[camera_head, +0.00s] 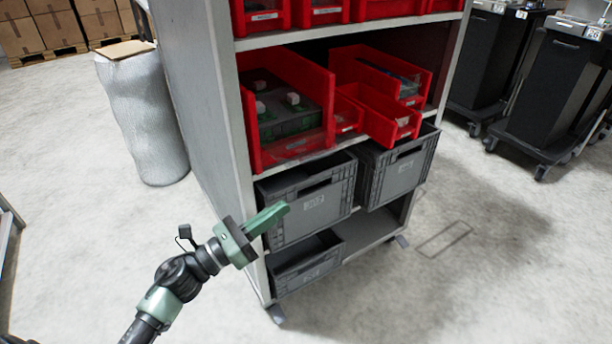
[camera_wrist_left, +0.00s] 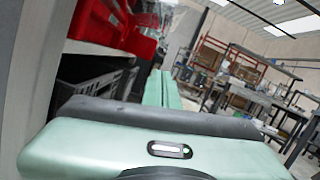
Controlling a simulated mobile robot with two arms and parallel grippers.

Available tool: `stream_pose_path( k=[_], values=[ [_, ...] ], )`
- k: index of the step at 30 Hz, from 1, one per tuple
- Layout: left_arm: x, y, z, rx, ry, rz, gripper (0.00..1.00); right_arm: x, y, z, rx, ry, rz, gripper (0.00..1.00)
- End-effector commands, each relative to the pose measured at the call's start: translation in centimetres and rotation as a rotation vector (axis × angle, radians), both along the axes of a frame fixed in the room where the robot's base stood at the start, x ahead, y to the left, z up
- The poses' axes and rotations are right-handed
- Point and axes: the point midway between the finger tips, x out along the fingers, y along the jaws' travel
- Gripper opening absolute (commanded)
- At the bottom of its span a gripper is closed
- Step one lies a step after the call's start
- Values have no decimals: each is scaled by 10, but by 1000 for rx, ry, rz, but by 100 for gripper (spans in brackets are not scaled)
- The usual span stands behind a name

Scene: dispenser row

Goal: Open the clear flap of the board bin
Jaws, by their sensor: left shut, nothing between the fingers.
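A large red bin (camera_head: 275,155) stands on the middle shelf and holds a dark tray with green and white parts; it may be the board bin, but I cannot tell for sure. I cannot make out a clear flap on it. My left gripper (camera_head: 285,208) is shut and empty, below this bin and in front of the upper left grey crate. In the left wrist view its green fingers (camera_wrist_left: 160,88) lie together, pointing past the shelf front, with red bins (camera_wrist_left: 115,28) at the left. My right gripper is not in view.
Smaller red bins (camera_head: 375,118) stand to the right on the same shelf. Grey crates (camera_head: 315,205) fill the shelf below, and another (camera_head: 308,268) sits lowest. The rack's grey side panel (camera_head: 205,110) is close to my left arm. The floor in front is clear.

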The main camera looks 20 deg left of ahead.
Motion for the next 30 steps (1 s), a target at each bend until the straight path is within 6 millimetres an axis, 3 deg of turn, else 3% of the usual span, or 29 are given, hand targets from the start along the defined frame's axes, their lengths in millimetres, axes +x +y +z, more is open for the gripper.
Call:
stream_pose_path(
  k=[5,11,18,24,30],
  values=[
    [11,-9,4,18,-12,-10,0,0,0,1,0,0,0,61],
    [42,-31,15,17,-13,-9,0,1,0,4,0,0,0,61],
    [82,-58,28,16,-10,-8,0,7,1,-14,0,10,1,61],
    [82,-52,52,18,-8,-8,0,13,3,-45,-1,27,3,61],
    [84,-51,61,15,-7,-7,0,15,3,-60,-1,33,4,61]
  ],
)
